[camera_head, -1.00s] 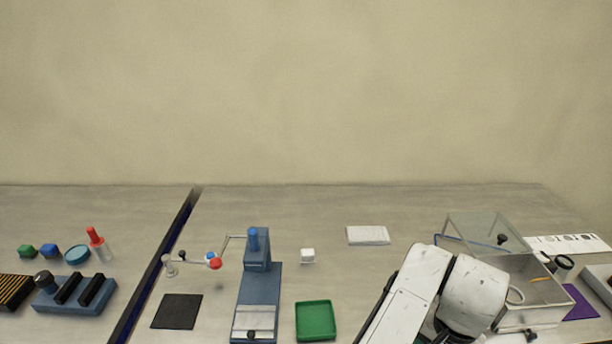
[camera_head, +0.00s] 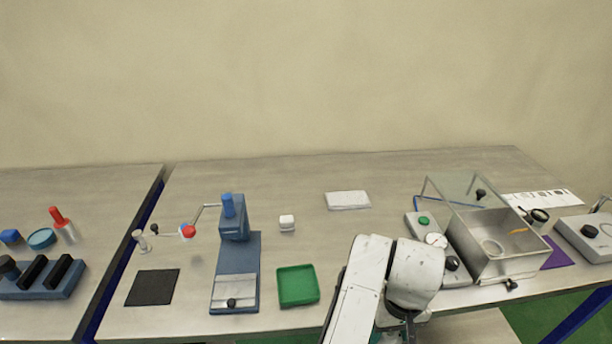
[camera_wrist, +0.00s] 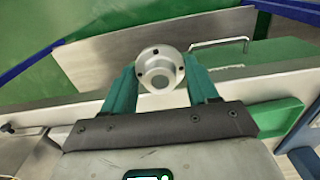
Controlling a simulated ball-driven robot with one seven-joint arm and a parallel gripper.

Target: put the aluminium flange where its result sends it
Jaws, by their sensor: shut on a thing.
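The aluminium flange (camera_wrist: 160,66) is a silver disc with a raised centre bore and small holes around it. It fills the space between the green fingers of my gripper (camera_wrist: 161,86) in the wrist view. My gripper is shut on it. In the head view my white arm reaches down at the front edge of the bench, and the flange and fingers cannot be made out there. A green tray (camera_head: 298,301), a black mat (camera_head: 152,287) and a purple mat (camera_head: 559,257) lie on the bench.
A metal box (camera_head: 509,267) with its clear lid (camera_head: 462,190) raised stands right of my arm, holding a ring and an orange piece. Beside it is a control unit (camera_head: 422,224) with a green button. A blue press-like fixture (camera_head: 235,262) stands left of the tray.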

